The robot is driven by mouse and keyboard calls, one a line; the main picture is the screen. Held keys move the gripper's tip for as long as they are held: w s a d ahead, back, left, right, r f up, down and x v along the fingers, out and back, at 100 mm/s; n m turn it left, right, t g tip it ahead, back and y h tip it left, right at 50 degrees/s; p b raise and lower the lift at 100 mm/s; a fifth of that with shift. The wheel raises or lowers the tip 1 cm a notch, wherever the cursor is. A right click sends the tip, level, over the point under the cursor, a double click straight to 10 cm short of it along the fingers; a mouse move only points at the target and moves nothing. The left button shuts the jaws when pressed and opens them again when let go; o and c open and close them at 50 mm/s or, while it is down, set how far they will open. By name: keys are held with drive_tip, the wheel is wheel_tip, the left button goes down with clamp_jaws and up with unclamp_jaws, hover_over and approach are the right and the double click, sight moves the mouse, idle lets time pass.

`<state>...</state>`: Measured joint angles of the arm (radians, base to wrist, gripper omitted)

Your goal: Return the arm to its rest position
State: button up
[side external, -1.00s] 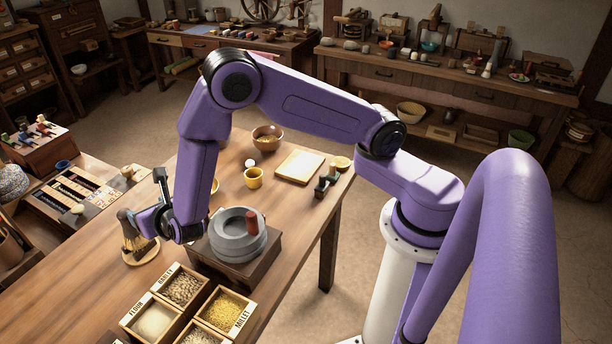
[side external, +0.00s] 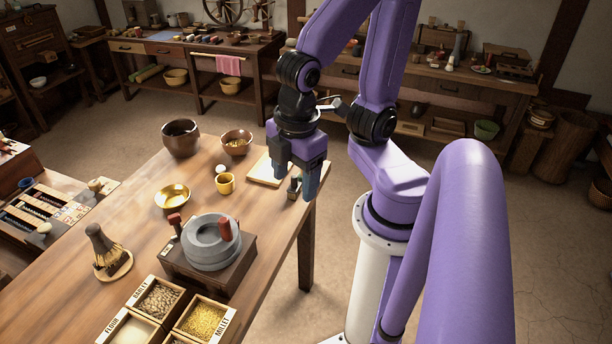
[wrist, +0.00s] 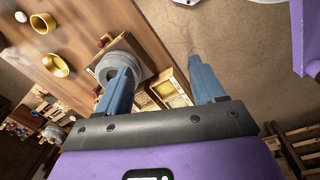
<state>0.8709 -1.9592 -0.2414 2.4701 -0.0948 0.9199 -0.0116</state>
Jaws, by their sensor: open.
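My gripper (side external: 298,190) is raised at the table's far right corner, fingers pointing down, holding nothing. In the wrist view my gripper (wrist: 162,82) shows its two blue fingers spread apart with nothing between them. My arm is folded back near its white column. The grey stone quern (side external: 210,243) with a red handle stands on a dark wooden base on the table, well left of my gripper. It also shows behind the left finger in the wrist view (wrist: 118,55).
The wooden table (side external: 120,215) holds a brush (side external: 106,250), a brass bowl (side external: 173,196), a yellow cup (side external: 226,184), a brown bowl (side external: 237,143), a dark pot (side external: 181,138), a board (side external: 263,169) and labelled grain boxes (side external: 203,320). The floor right of the table is open.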

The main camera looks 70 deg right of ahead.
drive_tip(key=shift+s+r+m+y, duration=0.2)
drive_tip(key=shift+s+m+y, duration=0.15)
drive_tip(key=shift+s, duration=0.75)
